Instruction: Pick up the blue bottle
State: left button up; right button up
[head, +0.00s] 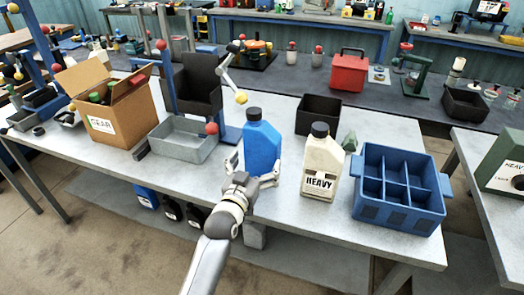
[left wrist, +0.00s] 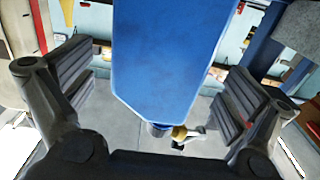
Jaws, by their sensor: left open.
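The blue bottle (head: 262,147) with a dark cap stands upright on the light grey table. My left gripper (head: 252,171) is at its near side, with its fingers open to either side of the bottle's lower part. In the left wrist view the blue bottle (left wrist: 172,55) fills the middle between the two open finger pads of my left gripper (left wrist: 165,95). Gaps show between the pads and the bottle there, so the fingers do not appear to touch it. My right gripper is not in view.
A cream HEAVY jug (head: 322,160) stands just right of the bottle. A blue divided crate (head: 398,216) is farther right. A grey metal tray (head: 182,141) and a GEAR cardboard box (head: 112,108) are left. A black bin (head: 318,112) stands behind.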

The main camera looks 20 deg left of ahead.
aim_at(259, 154)
pick_arm(q)
jog(key=shift+w+p, duration=0.55)
jog(key=shift+w, duration=2.5)
jog(key=shift+f, duration=0.1)
jog(key=c, duration=1.4)
jog(key=shift+r, duration=0.25)
jog(key=shift+c, duration=0.5)
jog(key=shift+r, duration=0.1)
